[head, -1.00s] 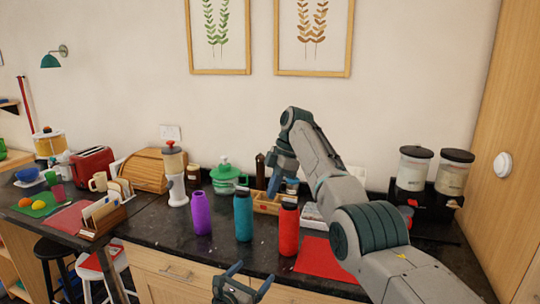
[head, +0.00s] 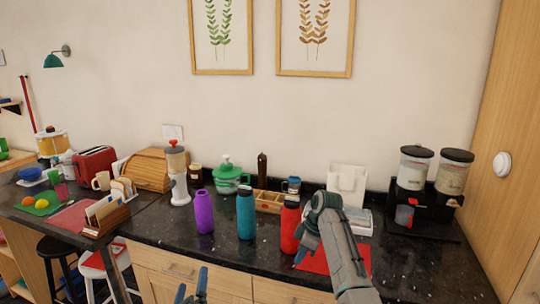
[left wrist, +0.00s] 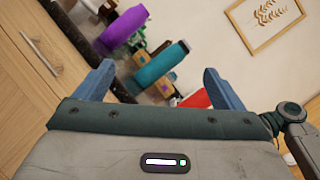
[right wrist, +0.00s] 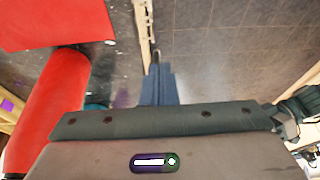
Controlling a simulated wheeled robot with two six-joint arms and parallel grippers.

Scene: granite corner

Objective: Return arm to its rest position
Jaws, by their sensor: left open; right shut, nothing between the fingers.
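My right gripper (head: 302,254) is low over the counter's front, beside the red bottle (head: 290,226); my forearm partly hides it. In the right wrist view its fingers (right wrist: 158,84) are together with nothing between them, and the red bottle (right wrist: 45,105) lies to their left, apart. My left gripper (head: 191,288) is at the bottom edge of the head view, in front of the cabinets. In the left wrist view its fingers (left wrist: 157,80) are spread and empty, with the purple bottle (left wrist: 120,28) and teal bottle (left wrist: 160,66) beyond.
The dark counter (head: 420,265) carries a purple bottle (head: 204,212), a teal bottle (head: 245,213), a red mat (head: 350,255), a wooden box (head: 268,202) and a dispenser (head: 415,168). Cabinet fronts (head: 225,278) lie below. The counter's right front is clear.

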